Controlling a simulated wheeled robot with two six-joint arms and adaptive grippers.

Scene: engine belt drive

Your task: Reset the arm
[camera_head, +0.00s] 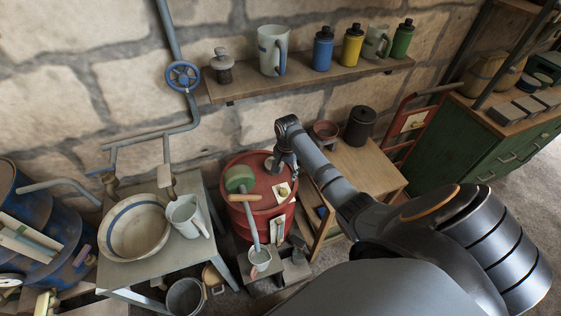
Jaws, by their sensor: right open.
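My right arm (335,182) comes in from the lower right and reaches toward the middle of the picture. Its gripper (281,170) is small in view, points down and is open. It is over the right part of the top of a red drum (234,209), and I see nothing held in it. I cannot tell how high above the drum it is. A green round object (239,179) lies on the drum to the left of the gripper. My left gripper is not in view.
A wall shelf (310,81) with mugs and bottles runs behind the arm. A small wooden table (362,165) with a dark canister (360,126) stands right of the gripper. A metal table (176,249) with a basin (134,226) and a jug (188,216) stands left.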

